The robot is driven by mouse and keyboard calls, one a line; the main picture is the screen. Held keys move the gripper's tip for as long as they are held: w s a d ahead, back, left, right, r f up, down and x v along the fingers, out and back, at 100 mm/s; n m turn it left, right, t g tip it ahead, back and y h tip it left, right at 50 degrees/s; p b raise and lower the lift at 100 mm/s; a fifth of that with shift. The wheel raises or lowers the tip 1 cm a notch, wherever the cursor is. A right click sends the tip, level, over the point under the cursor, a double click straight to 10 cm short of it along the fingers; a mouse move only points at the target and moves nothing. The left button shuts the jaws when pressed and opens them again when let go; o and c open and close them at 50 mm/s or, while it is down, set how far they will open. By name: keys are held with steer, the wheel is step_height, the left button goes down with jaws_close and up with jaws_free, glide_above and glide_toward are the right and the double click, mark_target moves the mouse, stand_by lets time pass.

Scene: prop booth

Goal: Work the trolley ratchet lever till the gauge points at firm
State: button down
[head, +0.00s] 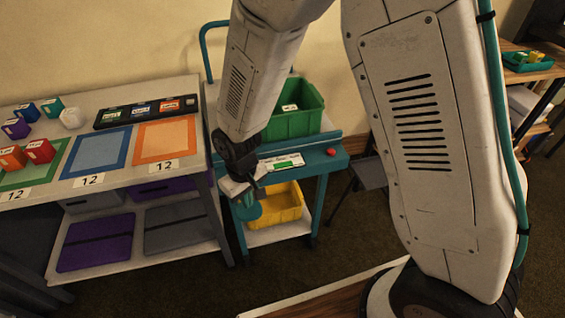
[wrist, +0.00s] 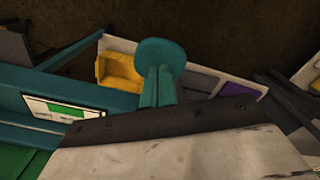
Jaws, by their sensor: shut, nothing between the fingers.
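The teal trolley (head: 340,165) stands right of the table. Its ratchet lever shows as a teal arm with a round end (head: 247,210) low at the trolley's front; the round end is clear in the wrist view (wrist: 160,54). My gripper (head: 243,190) is shut and empty, just above the round end in the head view; whether they touch I cannot tell. In the wrist view my gripper's body covers the lower part and hides the lever's base. The gauge (head: 283,161) is a white plate with a green band on the trolley's front; its pointer is too small to read.
A green crate (head: 297,112) sits on the trolley top, near a red knob (head: 331,152). A yellow bin (head: 281,203) is on its lower shelf. The table (head: 191,108) at left holds coloured blocks and mats. Dark floor lies open in front of the trolley.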

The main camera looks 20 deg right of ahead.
mark_target(249, 210)
steer(key=shift+f, duration=2.7)
steer(key=shift+r, duration=4.5)
steer(key=shift+f, duration=1.8)
steer(key=shift+f, duration=2.75)
steer(key=shift+r, duration=4.55)
